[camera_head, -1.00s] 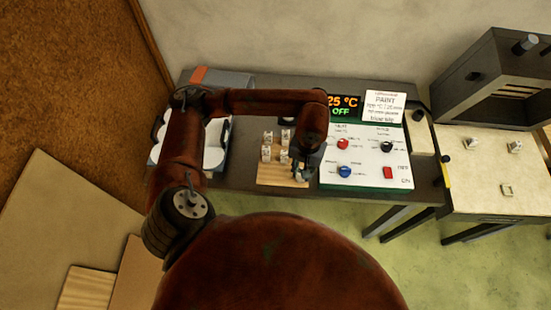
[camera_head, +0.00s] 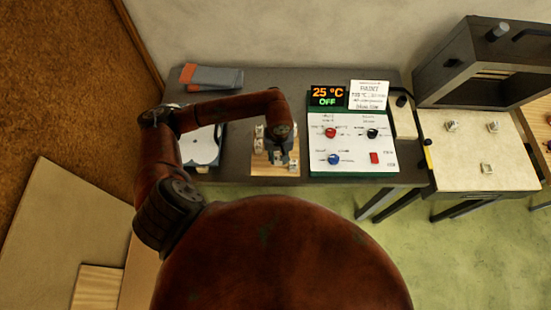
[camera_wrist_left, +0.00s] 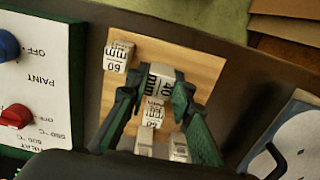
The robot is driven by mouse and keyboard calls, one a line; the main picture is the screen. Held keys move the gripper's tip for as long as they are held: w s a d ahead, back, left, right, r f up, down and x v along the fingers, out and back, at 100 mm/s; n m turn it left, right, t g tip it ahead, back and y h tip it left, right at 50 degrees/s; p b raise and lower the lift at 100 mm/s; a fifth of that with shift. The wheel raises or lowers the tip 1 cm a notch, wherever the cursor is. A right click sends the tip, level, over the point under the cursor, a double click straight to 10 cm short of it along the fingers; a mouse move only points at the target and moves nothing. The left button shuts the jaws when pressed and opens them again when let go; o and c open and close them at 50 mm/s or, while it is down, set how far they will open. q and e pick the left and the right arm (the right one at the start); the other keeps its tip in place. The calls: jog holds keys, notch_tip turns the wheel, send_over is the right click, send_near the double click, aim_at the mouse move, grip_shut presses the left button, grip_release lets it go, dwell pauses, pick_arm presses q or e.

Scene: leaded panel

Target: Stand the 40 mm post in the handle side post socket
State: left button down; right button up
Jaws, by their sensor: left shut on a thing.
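The 40 mm post (camera_wrist_left: 159,80) is a pale block with "40 mm" printed on it. My left gripper (camera_wrist_left: 157,90) is shut on it, one dark finger on each side. In the head view my left gripper (camera_head: 280,158) is low over the wooden board (camera_head: 263,171). I cannot tell whether the post still touches the board. Small pale sockets (camera_head: 487,169) sit on the cream panel (camera_head: 455,170) at the right; I cannot tell which is the handle side one. My right gripper is not in view.
A "60 mm" block (camera_wrist_left: 117,57) stands beside the held post, and another block (camera_wrist_left: 153,111) is close by. The control box (camera_head: 352,148) is right of the board. A dark oven (camera_head: 490,62) stands behind the panel.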

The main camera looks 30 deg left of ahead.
aim_at(276, 161)
pick_arm(q)
jog(key=shift+w+a+f, duration=0.2)
jog(key=shift+a+f, duration=0.2)
jog(key=shift+f, duration=0.1)
jog(key=shift+w+a+f, duration=0.2)
jog(key=shift+a+f, duration=0.15)
jog(key=shift+f, duration=0.15)
notch_tip(276, 161, down, 4)
jog(key=shift+w+a+r+p, duration=0.15)
jog(key=shift+r+p, duration=0.1)
jog(key=shift+p, duration=0.6)
jog(key=shift+f, duration=0.1)
jog(key=shift+f, duration=0.1)
jog(key=c, duration=1.7)
grip_release()
